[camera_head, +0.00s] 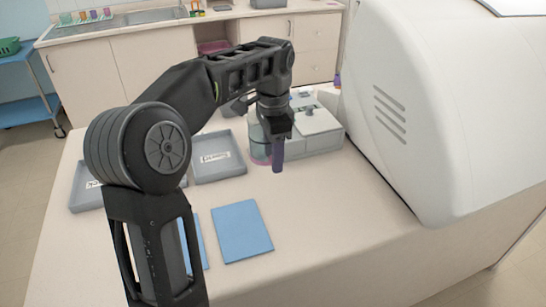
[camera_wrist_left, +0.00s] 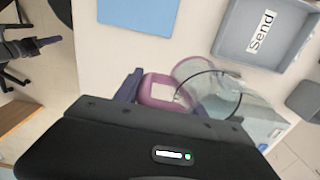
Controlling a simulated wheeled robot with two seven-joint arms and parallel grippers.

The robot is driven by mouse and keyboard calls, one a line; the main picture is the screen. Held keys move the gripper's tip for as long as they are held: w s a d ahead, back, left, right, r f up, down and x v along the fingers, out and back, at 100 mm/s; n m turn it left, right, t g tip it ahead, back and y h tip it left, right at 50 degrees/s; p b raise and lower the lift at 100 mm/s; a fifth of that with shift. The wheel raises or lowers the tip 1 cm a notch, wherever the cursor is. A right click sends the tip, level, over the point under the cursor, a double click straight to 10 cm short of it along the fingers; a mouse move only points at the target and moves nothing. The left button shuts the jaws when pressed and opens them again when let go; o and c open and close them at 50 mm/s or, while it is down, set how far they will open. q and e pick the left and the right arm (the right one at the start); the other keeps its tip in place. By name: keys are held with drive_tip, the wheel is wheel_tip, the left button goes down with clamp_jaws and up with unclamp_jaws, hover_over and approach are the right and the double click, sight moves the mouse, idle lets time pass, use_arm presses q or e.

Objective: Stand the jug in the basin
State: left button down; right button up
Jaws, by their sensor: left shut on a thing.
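The jug (camera_head: 257,146) is clear with pink parts and stands or hangs at the left end of a grey-white device on the bench. In the left wrist view its pink handle (camera_wrist_left: 157,92) lies between the fingers and its clear round rim (camera_wrist_left: 208,75) shows beside it. My left gripper (camera_head: 277,153) is shut on the jug; its arm hides part of it. Whether the base touches the bench is unclear. The basin (camera_head: 152,16) is a metal sink in the far counter, well behind the gripper. My right gripper (camera_wrist_left: 45,42) shows small in the left wrist view, away from the jug.
A grey tray labelled Send (camera_wrist_left: 285,15) lies left of the jug in the head view, with another grey tray (camera_head: 85,197) further left. A blue mat (camera_head: 242,231) lies in front. A big white machine (camera_head: 425,110) blocks the right. Several coloured beakers (camera_head: 85,16) stand left of the sink.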

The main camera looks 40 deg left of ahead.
idle(0.6)
use_arm(q)
drive_tip(key=w+d+f+n, duration=0.1)
drive_tip(key=d+f+n, duration=0.1)
drive_tip(key=d, duration=0.4)
drive_tip(key=w+d+f+n, duration=0.1)
drive_tip(key=d+f+n, duration=0.1)
drive_tip(key=d, duration=0.3)
drive_tip(key=w+d+f+n, duration=0.2)
drive_tip(key=d+f+n, duration=0.1)
drive_tip(key=d, duration=0.3)
drive_tip(key=shift+d+f, duration=0.3)
drive_tip(key=shift+f, duration=0.3)
drive_tip(key=shift+a, duration=0.1)
